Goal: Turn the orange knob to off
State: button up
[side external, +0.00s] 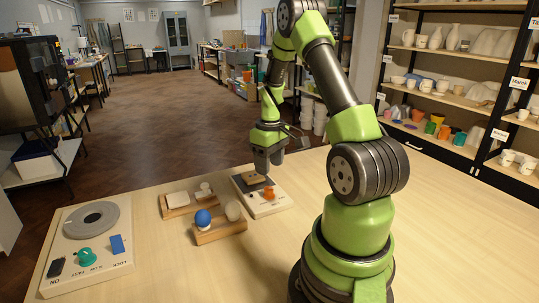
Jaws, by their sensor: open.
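The orange knob (269,193) sits on a pale control panel (270,208) that lies on the table, in the middle of the side external view. Markings beside the knob are too small to read, so its setting cannot be told. My gripper (262,170) points down above the far part of this panel, just behind the knob in the picture. It is open. A tan block (255,178) shows on the panel below the fingers. I cannot tell whether the fingers touch it.
Left of the panel stand a wooden tray (177,212) with pale items and a wooden block (220,232) bearing a blue ball (203,218) and a whitish piece. A larger panel (100,278) with a teal knob (86,257) lies at left. The front table is clear.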

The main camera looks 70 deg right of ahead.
notch_tip(320, 180, up, 3)
jog(key=shift+f, duration=0.15)
dwell(0.3)
jog(key=w+a+r+t+h, duration=0.1)
jog(key=w+a+r+t, duration=0.15)
jog(key=a+r, duration=0.6)
jog(key=s+a+r+t+y, duration=0.1)
jog(key=s+a+r, duration=0.3)
jog(key=a, duration=0.5)
jog(key=s+a+r+t+y, duration=0.1)
jog(key=s+a+r+t, duration=0.2)
jog(key=a+r, duration=0.3)
jog(key=s+a, duration=0.1)
jog(key=a, duration=0.2)
jog(key=shift+s+a+m+y, duration=0.15)
jog(key=shift+s+m+y, duration=0.15)
jog(key=shift+s, duration=0.1)
jog(key=shift+t, duration=0.25)
